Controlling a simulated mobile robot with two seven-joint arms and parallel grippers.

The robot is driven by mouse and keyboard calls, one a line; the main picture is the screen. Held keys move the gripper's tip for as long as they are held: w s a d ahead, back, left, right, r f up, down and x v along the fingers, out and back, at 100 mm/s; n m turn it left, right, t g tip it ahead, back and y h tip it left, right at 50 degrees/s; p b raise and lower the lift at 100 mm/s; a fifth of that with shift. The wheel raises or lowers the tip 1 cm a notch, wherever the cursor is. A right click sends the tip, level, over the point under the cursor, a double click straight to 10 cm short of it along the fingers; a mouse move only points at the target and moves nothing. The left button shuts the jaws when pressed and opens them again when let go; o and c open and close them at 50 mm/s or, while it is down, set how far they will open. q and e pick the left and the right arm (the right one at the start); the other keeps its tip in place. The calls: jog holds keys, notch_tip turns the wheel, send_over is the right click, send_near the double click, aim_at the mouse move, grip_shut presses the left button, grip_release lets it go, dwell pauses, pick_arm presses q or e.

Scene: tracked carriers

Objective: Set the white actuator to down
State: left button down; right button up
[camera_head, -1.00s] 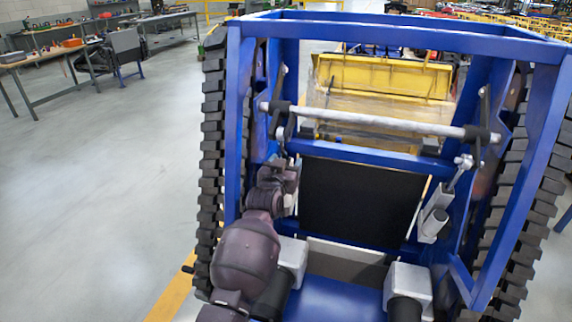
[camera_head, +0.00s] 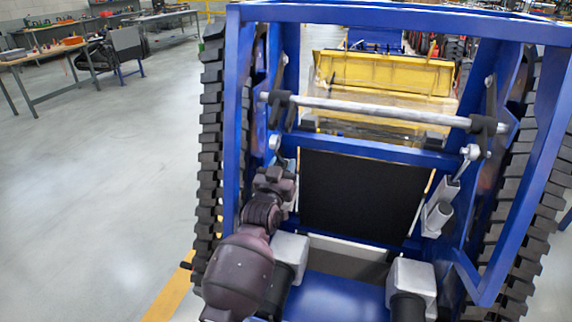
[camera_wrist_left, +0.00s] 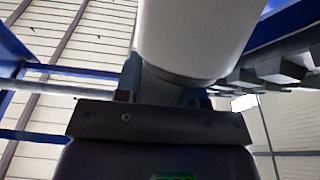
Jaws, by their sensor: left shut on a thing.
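The white actuator (camera_wrist_left: 195,35) shows in the left wrist view as a large pale cylinder right in front of my left gripper (camera_wrist_left: 165,95). In the head view my left gripper (camera_head: 275,180) is at the left inner side of the blue frame, where it and my wrist hide most of the actuator. A silver rod end (camera_head: 275,143) shows just above the gripper. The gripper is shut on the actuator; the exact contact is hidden. A similar light grey actuator (camera_head: 438,212) stands tilted on the right side of the frame. My right gripper is not in view.
The blue frame (camera_head: 232,130) surrounds the work area, with a silver crossbar (camera_head: 385,112) above. Black tracks (camera_head: 208,140) flank it. A black panel (camera_head: 360,200) fills the middle. Open floor (camera_head: 110,170) lies to the left, with workbenches (camera_head: 60,70) behind.

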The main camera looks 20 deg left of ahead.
pick_arm(q)
jog(key=s+f+t+b, duration=0.4)
jog(key=s+f+b, duration=0.1)
jog(key=s+b, duration=0.1)
jog(key=shift+f+t+b, duration=0.15)
jog(key=shift+t+b, duration=0.25)
jog(key=shift+b, duration=0.15)
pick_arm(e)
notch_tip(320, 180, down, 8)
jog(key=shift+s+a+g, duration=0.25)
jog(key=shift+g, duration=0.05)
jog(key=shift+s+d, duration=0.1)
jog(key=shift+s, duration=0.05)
